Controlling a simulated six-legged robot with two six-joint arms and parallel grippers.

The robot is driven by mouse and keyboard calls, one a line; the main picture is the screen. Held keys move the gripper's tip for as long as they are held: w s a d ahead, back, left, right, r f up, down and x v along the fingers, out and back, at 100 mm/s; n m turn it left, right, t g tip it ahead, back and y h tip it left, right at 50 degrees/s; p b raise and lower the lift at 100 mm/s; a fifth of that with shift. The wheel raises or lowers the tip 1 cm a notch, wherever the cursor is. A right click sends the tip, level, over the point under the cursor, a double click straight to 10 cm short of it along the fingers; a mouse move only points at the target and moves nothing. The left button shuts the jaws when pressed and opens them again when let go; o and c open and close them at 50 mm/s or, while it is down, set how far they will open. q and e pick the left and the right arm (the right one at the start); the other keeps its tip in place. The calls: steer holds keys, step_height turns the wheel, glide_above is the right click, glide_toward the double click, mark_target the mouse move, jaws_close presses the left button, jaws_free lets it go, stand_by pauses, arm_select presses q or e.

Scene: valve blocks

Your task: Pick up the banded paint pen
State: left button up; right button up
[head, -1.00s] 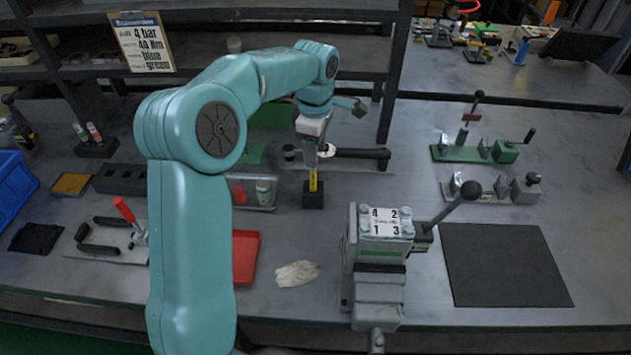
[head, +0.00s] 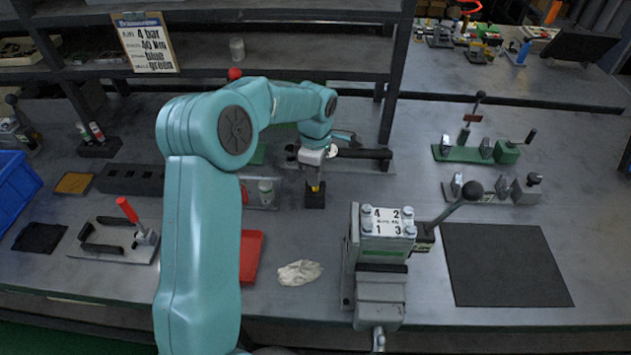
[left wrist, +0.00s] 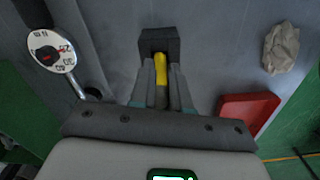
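The banded paint pen (left wrist: 160,70) is yellow and stands upright in a black square holder (head: 314,199). It shows in the left wrist view between my left fingers. My left gripper (left wrist: 161,72) points down with one finger on each side of the pen. The fingers look open around it, with little room to spare. In the head view my left gripper (head: 314,183) is just above the holder and hides most of the pen. The holder also shows in the left wrist view (left wrist: 174,46). My right gripper is not in view.
A dial gauge (left wrist: 51,51) is left of the holder in the wrist view. A red tray (head: 251,255) and a crumpled cloth (head: 299,272) lie nearer the front. A grey valve block (head: 380,275) with a lever stands right. A dark mat (head: 505,265) is farther right.

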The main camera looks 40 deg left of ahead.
arm_select(q)
jaws_close()
steer(key=shift+r, duration=0.15)
